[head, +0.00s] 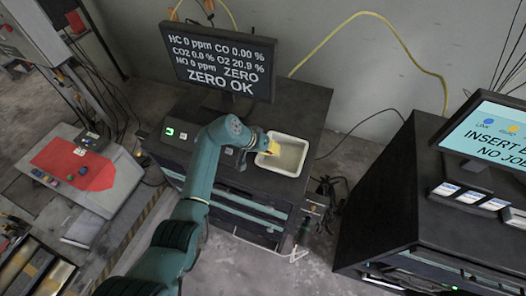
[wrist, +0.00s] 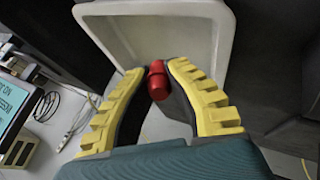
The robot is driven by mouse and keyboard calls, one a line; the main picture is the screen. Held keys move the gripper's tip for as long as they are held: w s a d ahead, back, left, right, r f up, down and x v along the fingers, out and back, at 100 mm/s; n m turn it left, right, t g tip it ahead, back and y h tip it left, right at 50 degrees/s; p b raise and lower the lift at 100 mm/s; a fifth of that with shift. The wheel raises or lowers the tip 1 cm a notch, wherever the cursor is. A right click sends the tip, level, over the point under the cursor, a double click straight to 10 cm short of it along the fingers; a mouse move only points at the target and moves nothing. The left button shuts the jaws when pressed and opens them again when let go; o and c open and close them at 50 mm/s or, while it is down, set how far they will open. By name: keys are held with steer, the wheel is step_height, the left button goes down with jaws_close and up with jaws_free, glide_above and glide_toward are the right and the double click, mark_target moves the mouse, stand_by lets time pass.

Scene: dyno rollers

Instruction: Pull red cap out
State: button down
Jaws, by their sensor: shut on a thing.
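The red cap (wrist: 157,82) sits between the fingertips of my gripper (wrist: 152,72) in the wrist view. My gripper, with yellow ridged fingers, is shut on it. In the wrist view the cap shows against a white tray (wrist: 215,30). In the head view my gripper (head: 270,146) is over the left part of the white tray (head: 304,150) on the dark cabinet. The red cap cannot be made out in the head view.
A monitor (head: 220,62) reading "ZERO OK" stands behind the tray on the dark cabinet (head: 300,105). A second cabinet (head: 400,190) with a monitor (head: 495,130) stands at right. A sloped panel with a red area (head: 75,163) is at left. Cables lie on the floor.

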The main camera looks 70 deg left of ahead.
mark_target(281, 157)
steer(key=w+b, duration=0.1)
steer(key=w+f+b, duration=0.1)
steer(key=b, duration=0.1)
steer(key=w+f+b, duration=0.1)
steer(key=w, duration=0.1)
steer(key=shift+w+a+f, duration=0.1)
steer(key=shift+a+f, duration=0.1)
steer(key=shift+a, duration=0.05)
steer(key=shift+f+b, duration=0.8)
steer(key=shift+b, duration=0.15)
steer(key=c, duration=1.1)
jaws_free()
steer(key=shift+c, duration=0.2)
steer(key=a+v, duration=0.1)
steer(key=v, duration=1.1)
steer(key=shift+d, duration=0.4)
steer(key=shift+r, duration=0.1)
